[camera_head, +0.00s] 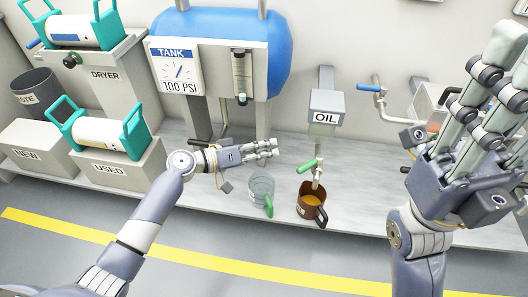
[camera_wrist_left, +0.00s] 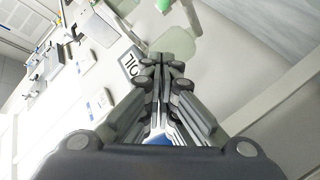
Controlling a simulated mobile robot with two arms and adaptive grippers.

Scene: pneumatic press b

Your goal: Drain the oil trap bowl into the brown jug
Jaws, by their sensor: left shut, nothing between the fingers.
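The grey OIL unit (camera_head: 327,107) hangs on the wall with a pale, see-through bowl (camera_head: 322,131) below it. A green lever (camera_head: 306,166) and a thin drain spout (camera_head: 317,178) are under the bowl. The brown jug (camera_head: 311,204) stands upright on the shelf below the spout, with amber liquid showing inside. My left gripper (camera_head: 274,149) is shut and empty, left of the OIL unit and above a clear jug. In the left wrist view its closed fingers (camera_wrist_left: 166,60) overlap the OIL label's surroundings. My right gripper (camera_head: 490,85) is raised at the right; its finger closure is unclear.
A clear jug (camera_head: 261,188) with a green handle stands left of the brown jug. The blue tank (camera_head: 275,45) and its gauge are behind. A blue-handled pipe valve (camera_head: 370,88) is right of the OIL unit. USED and NEW boxes (camera_head: 117,170) stand left.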

